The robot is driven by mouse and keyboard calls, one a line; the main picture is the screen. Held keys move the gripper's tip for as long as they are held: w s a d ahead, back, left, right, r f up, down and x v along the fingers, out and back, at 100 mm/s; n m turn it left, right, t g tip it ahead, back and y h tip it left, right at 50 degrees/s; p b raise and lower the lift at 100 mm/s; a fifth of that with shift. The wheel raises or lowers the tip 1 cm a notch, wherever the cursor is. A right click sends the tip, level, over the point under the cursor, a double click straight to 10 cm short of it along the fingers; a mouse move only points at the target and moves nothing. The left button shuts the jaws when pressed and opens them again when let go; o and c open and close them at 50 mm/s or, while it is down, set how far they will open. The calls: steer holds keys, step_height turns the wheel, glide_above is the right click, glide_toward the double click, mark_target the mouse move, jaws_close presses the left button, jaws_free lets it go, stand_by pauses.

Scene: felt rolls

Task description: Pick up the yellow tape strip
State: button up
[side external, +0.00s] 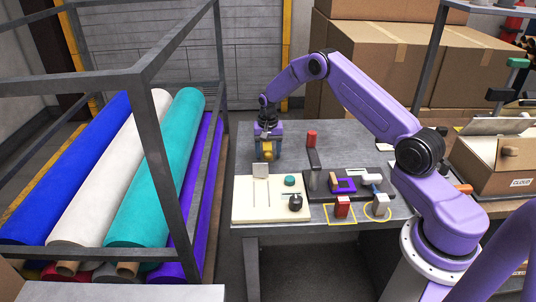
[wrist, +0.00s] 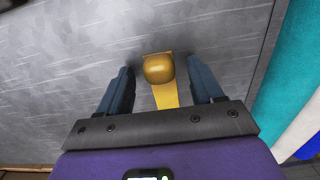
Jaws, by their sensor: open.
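A yellow strip (wrist: 166,96) shows in the wrist view, running from the gripper's crossbar up to a rounded golden-yellow piece (wrist: 158,68). Whether the strip and the rounded piece are joined, I cannot tell. My gripper (wrist: 160,78) is open, with one dark blue finger on each side of the yellow piece and visible gaps between. In the side view my gripper (side external: 267,148) points down at the far left part of the table, with yellow (side external: 267,153) showing at its fingers. The near end of the strip is hidden by the gripper body.
A cream board (side external: 245,210) lies in front of the gripper, with a dark tray (side external: 375,185) of small parts and a red-topped post (side external: 312,140) to its right. A metal rack (side external: 218,60) with felt rolls (side external: 155,180) stands left. Bare grey tabletop surrounds the gripper.

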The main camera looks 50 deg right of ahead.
jaws_close()
steer(key=shift+r, duration=0.1)
step_height(320, 180, up, 10)
stand_by(0.6)
